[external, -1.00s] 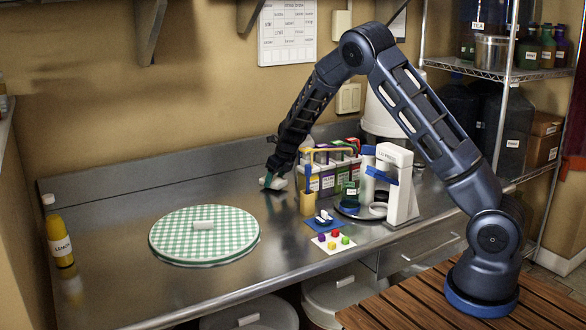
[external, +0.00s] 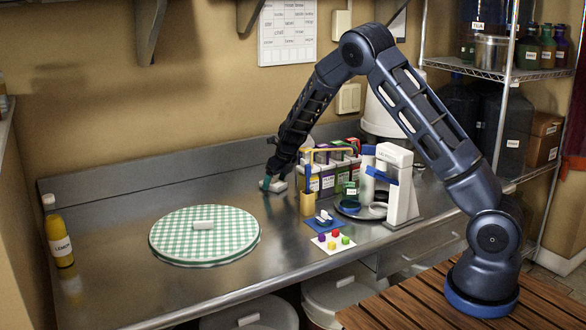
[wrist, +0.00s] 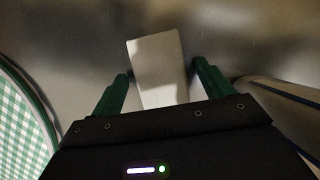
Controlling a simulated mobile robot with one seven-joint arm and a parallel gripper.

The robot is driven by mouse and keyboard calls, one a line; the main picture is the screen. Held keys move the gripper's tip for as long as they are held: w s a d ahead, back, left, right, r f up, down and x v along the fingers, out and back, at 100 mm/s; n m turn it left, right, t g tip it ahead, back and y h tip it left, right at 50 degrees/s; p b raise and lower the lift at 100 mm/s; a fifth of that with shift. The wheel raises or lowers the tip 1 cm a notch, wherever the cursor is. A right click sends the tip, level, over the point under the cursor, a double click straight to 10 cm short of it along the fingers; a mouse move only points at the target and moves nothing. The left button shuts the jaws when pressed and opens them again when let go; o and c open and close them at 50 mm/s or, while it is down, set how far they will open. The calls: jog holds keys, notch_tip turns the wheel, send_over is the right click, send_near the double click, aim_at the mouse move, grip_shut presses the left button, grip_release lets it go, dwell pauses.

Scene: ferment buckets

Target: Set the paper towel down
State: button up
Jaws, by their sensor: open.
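The paper towel, a white flat-sided piece (external: 279,186), lies on the steel counter at the back, below my gripper. In the wrist view the white piece (wrist: 158,70) lies between and ahead of my two green fingers, on the metal surface. In the external view my gripper (external: 270,181) reaches down to the counter at the towel, left of the bottles. My arm partly hides the towel's far side there.
A green-checked round lid (external: 180,241) with a white handle lies to the left. A yellow bottle (external: 61,245) stands at the far left. A yellow-framed rack (external: 307,195), labelled boxes and a white device (external: 400,190) stand close on the right. Bare counter separates lid and gripper.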

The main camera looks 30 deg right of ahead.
jog(key=v, duration=1.1)
jog(key=shift+r, duration=0.35)
jog(key=shift+s, duration=0.15)
jog(key=s+d+r+n+y, duration=0.1)
jog(key=s+d+r+n, duration=0.4)
jog(key=s+r+n, duration=0.6)
jog(key=s+d+r+n, duration=0.55)
jog(key=s+r, duration=0.25)
jog(key=s, duration=0.6)
jog(key=s+d+n+h, duration=0.1)
jog(key=s+d+n, duration=0.1)
jog(key=s+n, duration=0.5)
jog(key=s+d+n+h, duration=0.1)
jog(key=s+n, duration=0.7)
jog(key=s, duration=1.2)
jog(key=shift+d+r+h, duration=0.35)
jog(key=shift+d+h, duration=0.05)
jog(key=shift+d, duration=0.45)
